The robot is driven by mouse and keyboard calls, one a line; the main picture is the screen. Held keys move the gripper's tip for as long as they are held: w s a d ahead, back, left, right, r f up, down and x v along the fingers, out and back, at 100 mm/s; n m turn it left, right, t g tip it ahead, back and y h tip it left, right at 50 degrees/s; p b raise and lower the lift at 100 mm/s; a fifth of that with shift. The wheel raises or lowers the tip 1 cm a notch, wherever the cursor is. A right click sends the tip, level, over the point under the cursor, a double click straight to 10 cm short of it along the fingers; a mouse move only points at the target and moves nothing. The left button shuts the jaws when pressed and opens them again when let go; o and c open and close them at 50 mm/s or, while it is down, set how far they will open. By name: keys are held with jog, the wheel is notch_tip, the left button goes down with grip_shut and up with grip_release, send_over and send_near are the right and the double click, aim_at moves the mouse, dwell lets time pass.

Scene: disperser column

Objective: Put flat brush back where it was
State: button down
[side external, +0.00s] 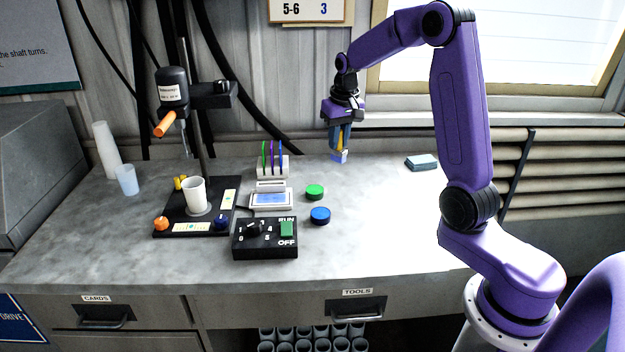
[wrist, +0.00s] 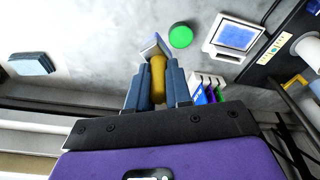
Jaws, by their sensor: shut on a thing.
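My gripper (side external: 341,138) is at the back of the bench, right of the disperser, pointing down. It is shut on the flat brush (side external: 340,156), which has a yellow handle and a pale blue-and-white end pointing down. In the wrist view, my gripper (wrist: 158,76) has a blue finger on each side of the brush's yellow handle (wrist: 158,88); the pale end sticks out beyond the fingertips. I cannot tell whether the brush touches the bench. Part of the handle is hidden between the fingers.
A white rack (side external: 272,170) with green, purple and blue upright pieces stands left of my gripper. A green disc (side external: 315,192), blue disc (side external: 320,215), display unit (side external: 271,200) and control box (side external: 265,240) lie nearer. A grey-blue block (side external: 421,162) is at right. The bench's right middle is clear.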

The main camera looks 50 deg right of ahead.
jog(key=shift+s+d, duration=0.1)
jog(key=shift+d, duration=0.1)
jog(key=w+d+f, duration=0.1)
jog(key=w+f, duration=0.2)
jog(key=w, duration=0.1)
jog(key=w+d+f, duration=0.1)
jog(key=w+f, duration=0.2)
jog(key=w, duration=0.1)
jog(key=w+d+f, duration=0.2)
jog(key=w+f, duration=0.2)
jog(key=w, duration=0.1)
jog(key=shift+f, duration=1.5)
jog(key=shift+f, duration=0.1)
jog(key=c, duration=1)
grip_release()
jog(key=shift+c, duration=0.2)
